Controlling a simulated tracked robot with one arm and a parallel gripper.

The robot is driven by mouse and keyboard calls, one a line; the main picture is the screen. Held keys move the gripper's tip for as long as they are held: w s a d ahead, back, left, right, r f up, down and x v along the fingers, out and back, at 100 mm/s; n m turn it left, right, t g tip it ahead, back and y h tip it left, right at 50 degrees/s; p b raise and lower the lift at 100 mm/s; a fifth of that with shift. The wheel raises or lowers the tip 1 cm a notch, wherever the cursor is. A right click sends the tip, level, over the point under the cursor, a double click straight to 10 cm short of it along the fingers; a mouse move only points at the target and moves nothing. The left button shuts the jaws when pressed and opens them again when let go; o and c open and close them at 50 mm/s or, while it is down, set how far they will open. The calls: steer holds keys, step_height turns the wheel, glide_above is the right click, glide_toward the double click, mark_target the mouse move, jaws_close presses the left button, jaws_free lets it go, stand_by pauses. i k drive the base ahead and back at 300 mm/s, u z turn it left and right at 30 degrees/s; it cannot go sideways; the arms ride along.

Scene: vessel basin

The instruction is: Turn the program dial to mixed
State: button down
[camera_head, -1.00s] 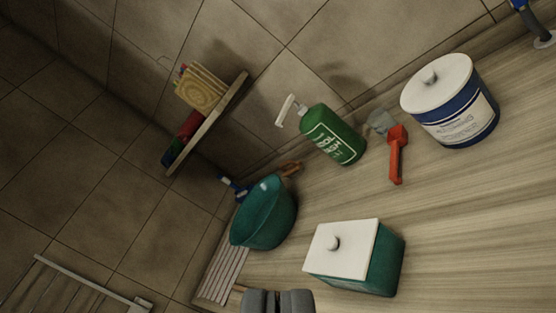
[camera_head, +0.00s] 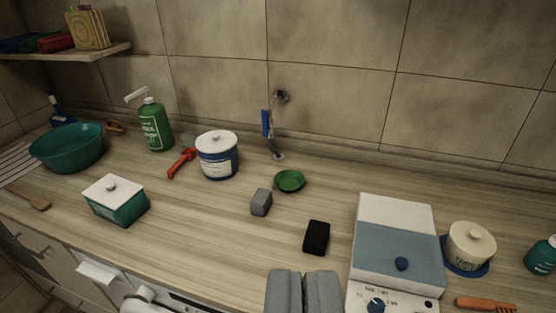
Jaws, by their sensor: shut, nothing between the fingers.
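A white and blue-grey appliance (camera_head: 395,213) stands on the counter at the lower right. A dark blue round dial (camera_head: 376,306) with a pale mark sits on its white front panel, partly cut off by the bottom edge of the picture. Small printed labels lie around the dial, too small to read surely, so I cannot tell which setting it points at. My gripper (camera_head: 303,278) is shut and empty at the bottom middle, left of the appliance and apart from the dial.
A black block (camera_head: 316,237), a grey block (camera_head: 261,202) and a green dish (camera_head: 290,181) lie left of the appliance. A cream lidded pot (camera_head: 470,243) stands on a blue mat to its right, with an orange-handled tool (camera_head: 486,305) in front. The counter's middle is mostly clear.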

mark_target(145, 294)
steer(key=z, duration=0.2)
steer(key=k, duration=1.25)
steer(key=u, duration=0.45)
steer(key=i, duration=1.05)
steer(key=z, duration=0.1)
